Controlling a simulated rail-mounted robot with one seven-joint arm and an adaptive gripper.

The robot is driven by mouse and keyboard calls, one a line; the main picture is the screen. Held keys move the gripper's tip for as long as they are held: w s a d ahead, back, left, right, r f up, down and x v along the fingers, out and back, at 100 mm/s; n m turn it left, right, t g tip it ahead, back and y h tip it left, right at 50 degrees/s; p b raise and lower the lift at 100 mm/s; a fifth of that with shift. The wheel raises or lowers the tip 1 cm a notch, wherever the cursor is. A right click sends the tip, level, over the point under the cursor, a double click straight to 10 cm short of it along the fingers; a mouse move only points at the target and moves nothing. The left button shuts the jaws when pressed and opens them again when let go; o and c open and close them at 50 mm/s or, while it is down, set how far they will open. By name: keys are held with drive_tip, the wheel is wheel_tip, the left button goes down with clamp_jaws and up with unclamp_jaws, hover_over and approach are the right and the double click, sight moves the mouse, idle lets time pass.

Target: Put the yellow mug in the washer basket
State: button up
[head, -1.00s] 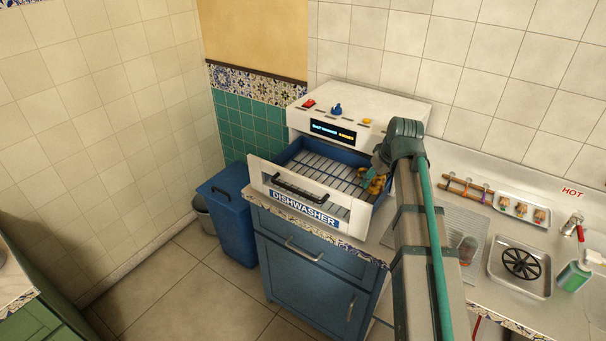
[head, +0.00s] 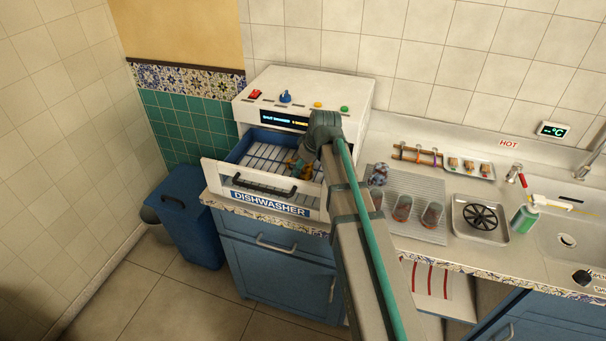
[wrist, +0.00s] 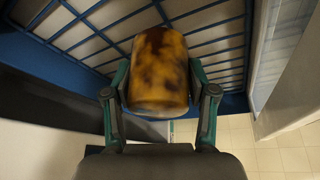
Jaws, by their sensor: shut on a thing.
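The yellow mug (wrist: 157,70), mottled with dark brown patches, sits between the two fingers of my gripper (head: 300,166) in the wrist view. The fingers are shut on its sides. The washer basket (head: 262,148) is a blue-framed wire rack in the pulled-out dishwasher drawer. Its wires and blue rim show behind the mug in the wrist view (wrist: 100,43). In the head view, my gripper and the mug are over the right part of the basket, partly hidden by my arm. I cannot tell whether the mug touches the wires.
The white dishwasher drawer front (head: 225,178) stands at the basket's near edge. The dishwasher body (head: 345,92) rises behind. To the right, a drainboard (head: 425,190) holds several glasses (head: 402,207). A blue bin (head: 185,215) stands at the left. The basket's left part looks clear.

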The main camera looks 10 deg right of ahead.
sight(304, 175)
drive_tip(key=shift+f+p, duration=0.45)
drive_tip(key=shift+f, duration=1.5)
drive_tip(key=shift+f, duration=0.15)
drive_tip(key=o, duration=1.3)
drive_tip(key=shift+o, duration=0.2)
drive_tip(key=b+v, duration=0.2)
drive_tip(key=v, duration=1)
drive_tip(key=shift+a, duration=0.15)
